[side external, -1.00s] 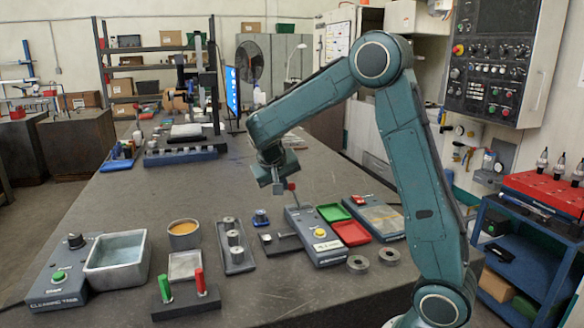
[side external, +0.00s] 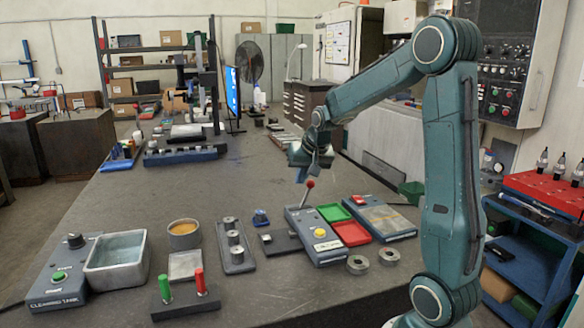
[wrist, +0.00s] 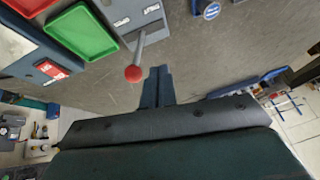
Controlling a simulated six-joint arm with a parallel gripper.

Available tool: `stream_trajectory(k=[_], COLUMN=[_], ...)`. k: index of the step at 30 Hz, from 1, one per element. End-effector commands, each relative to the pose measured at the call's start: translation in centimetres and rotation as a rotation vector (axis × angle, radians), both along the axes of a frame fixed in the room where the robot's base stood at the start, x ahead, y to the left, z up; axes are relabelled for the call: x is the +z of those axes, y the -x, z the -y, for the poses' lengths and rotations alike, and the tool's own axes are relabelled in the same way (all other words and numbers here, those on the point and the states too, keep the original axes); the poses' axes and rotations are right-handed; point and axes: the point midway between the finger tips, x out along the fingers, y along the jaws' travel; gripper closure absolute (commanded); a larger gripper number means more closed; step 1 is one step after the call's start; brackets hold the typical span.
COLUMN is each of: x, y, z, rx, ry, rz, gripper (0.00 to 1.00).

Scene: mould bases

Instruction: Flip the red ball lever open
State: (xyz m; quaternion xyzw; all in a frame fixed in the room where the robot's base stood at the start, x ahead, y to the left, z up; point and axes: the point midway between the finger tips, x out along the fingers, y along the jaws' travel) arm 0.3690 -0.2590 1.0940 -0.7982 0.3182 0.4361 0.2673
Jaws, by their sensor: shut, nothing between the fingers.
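The red ball lever (side external: 310,185) stands on the far end of a grey-blue control box (side external: 318,243) with a yellow button. Its shaft leans to the right and away from the yellow button in the side view. In the wrist view the red ball (wrist: 133,73) shows just left of my fingertips, with its metal shaft running up to the box. My gripper (side external: 306,173) is shut and empty, pointing down right by the ball. A small gap shows between ball and fingers in the wrist view; whether they touch at any point I cannot tell.
Green (side external: 333,213) and red (side external: 350,233) trays sit right of the box, then a flat-topped unit with a red switch (side external: 359,200). A slide block (side external: 281,242) and a plate with metal pegs (side external: 235,245) stand left.

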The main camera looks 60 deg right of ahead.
Motion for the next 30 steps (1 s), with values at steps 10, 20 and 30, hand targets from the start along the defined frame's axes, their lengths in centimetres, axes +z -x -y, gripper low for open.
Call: stream_trajectory(k=[10,20,30], x=[-0.1,-0.2,-0.3], y=[1.3,1.8,1.9], z=[1.3,1.8,1.9], rx=[-0.001,-0.002,-0.006], ry=[-0.058,-0.057,-0.055], rz=[0.058,0.057,0.054], gripper=[1.00,1.00,1.00])
